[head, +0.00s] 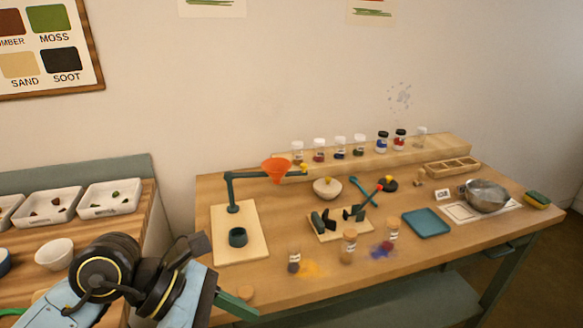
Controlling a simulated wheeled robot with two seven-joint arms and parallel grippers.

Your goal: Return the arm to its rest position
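My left arm (135,275) comes in from the lower left, in front of the gap between the two tables. Its black and blue-grey wrist end, with the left gripper (208,268), is at the near left corner of the wooden worktable (225,285). The fingers are not clearly shown, so I cannot tell whether they are open or shut. No held object can be made out. My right arm and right gripper are not in view.
A white bowl (54,254) and trays (109,199) are on the left table. Space above the worktable is free.

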